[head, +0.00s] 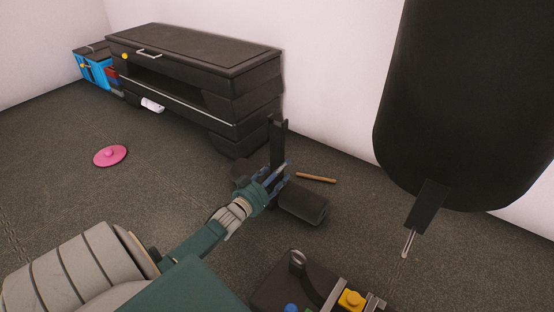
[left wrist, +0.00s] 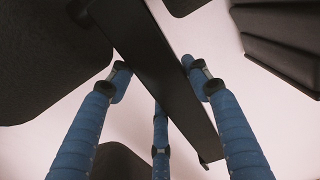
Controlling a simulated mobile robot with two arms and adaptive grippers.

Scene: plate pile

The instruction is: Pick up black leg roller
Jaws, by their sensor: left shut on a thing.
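The black leg roller (head: 303,203) has thick dark foam cylinders on both sides of my left gripper (head: 275,177) and a flat bar standing up behind it. It is low over or on the floor; I cannot tell whether it touches. My left gripper is shut on the roller's flat black bar. In the left wrist view the blue fingers (left wrist: 162,90) close around the bar (left wrist: 150,65), with dark foam parts at the picture's edges. The gripper hides the middle of the roller. My right gripper is not in view.
A black cabinet (head: 205,48) stands by the wall, with a blue box (head: 91,72) left of it. A pink disc (head: 110,156) and a wooden stick (head: 316,177) lie on the floor. A large black bag (head: 465,100) fills the right. A dark case with a yellow part (head: 351,299) is in front.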

